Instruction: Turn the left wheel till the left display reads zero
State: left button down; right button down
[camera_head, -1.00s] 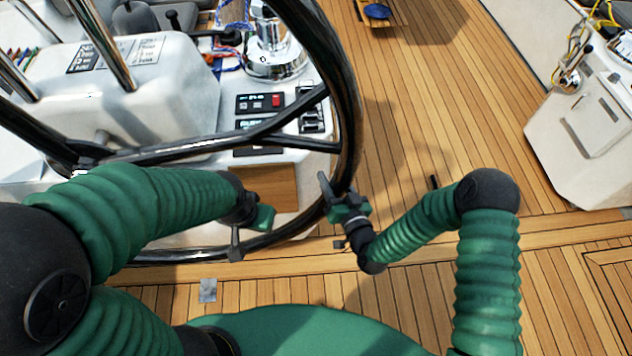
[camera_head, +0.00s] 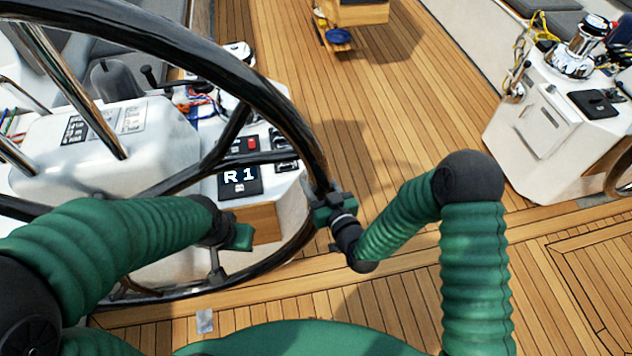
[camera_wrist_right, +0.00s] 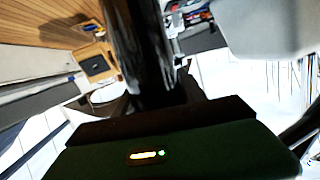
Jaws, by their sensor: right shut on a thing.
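The left wheel (camera_head: 298,123) is a large dark ring with dark spokes, filling the left of the head view. The left display (camera_head: 240,178) on the white console reads "R 1" and shows below a spoke. My right gripper (camera_head: 331,205) is shut on the wheel's rim at its right side. In the right wrist view the dark rim (camera_wrist_right: 140,55) runs into this gripper, whose fingers are mostly hidden. My left gripper (camera_head: 232,250) hangs near the lower part of the wheel, overlapping the rim in the picture. Its jaw opening and any contact are unclear.
The white console (camera_head: 160,130) with chrome rails stands behind the wheel. A second white console (camera_head: 550,130) with a chrome winch (camera_head: 578,50) is at the right. The teak deck (camera_head: 400,100) between them is clear. A wooden table piece (camera_head: 360,12) stands farther back.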

jog(key=shift+d, duration=0.1)
jog(key=c, duration=1)
grip_release()
jog(key=o, duration=0.3)
jog(key=shift+w, duration=0.1)
jog(key=p+v, duration=0.6)
jog(key=v, duration=1)
jog(key=shift+s+d+p, duration=0.25)
jog(key=shift+s+p, duration=0.1)
jog(key=shift+p, duration=0.05)
jog(key=shift+r, duration=0.1)
